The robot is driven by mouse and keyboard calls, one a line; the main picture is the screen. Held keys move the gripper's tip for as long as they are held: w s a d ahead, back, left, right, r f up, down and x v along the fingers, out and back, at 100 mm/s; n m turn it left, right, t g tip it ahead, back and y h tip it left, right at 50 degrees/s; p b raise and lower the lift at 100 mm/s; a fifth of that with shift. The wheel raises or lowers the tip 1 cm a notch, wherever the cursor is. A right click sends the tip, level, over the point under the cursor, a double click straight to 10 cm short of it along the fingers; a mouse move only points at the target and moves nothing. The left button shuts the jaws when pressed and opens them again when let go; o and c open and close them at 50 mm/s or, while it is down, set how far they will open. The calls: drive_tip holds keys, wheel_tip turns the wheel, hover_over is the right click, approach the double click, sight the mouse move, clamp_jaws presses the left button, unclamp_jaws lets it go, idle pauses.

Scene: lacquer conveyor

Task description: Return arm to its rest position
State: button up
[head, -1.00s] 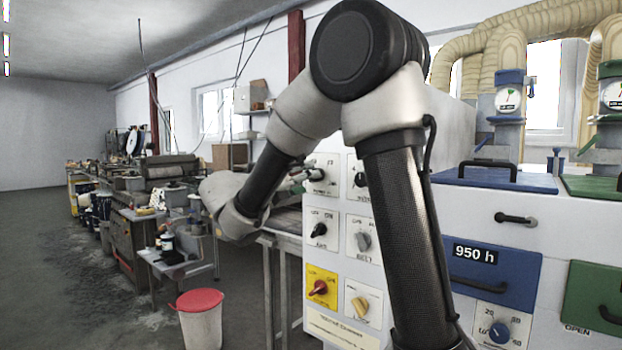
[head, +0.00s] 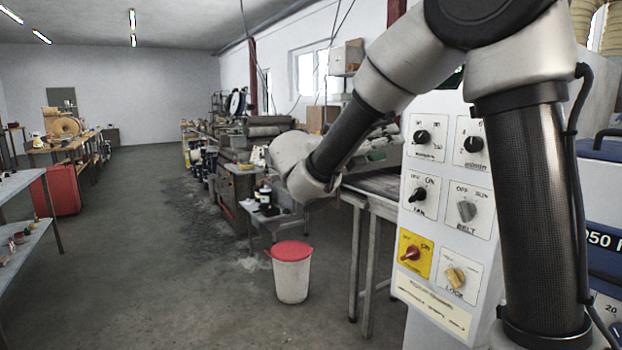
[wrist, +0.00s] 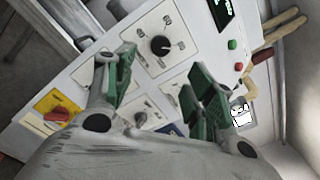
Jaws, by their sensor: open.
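My gripper (wrist: 160,92) shows in the wrist view with its two green-padded fingers spread apart and nothing between them. It hangs in front of the white control panel (wrist: 142,68), with a black knob (wrist: 160,45) seen beyond the gap between the fingers. In the head view my arm is bent, its upper part in front of the panel (head: 440,245) and its forearm reaching left. The gripper itself is hidden behind the wrist there.
A white bin with a red lid (head: 292,272) stands on the floor below my wrist. A conveyor table (head: 378,186) is beside the panel. Shelving (head: 30,235) stands at the left edge. The grey floor (head: 170,285) between is open.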

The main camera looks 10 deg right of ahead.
drive_tip(key=s+d+f+m+g+y, duration=0.2)
drive_tip(key=s+f+m+g+y, duration=0.15)
drive_tip(key=s+f+m, duration=0.35)
drive_tip(key=s+d+f+m+g+y, duration=0.25)
drive_tip(key=s+f+m+y, duration=0.25)
drive_tip(key=f+m, duration=0.3)
drive_tip(key=s+m+t+y, duration=0.4)
drive_tip(key=s+m+y, duration=0.4)
drive_tip(key=s+m, duration=0.6)
drive_tip(key=shift+s+r+m+y, duration=0.15)
drive_tip(key=shift+s+m+y, duration=0.2)
drive_tip(key=shift+m, duration=0.15)
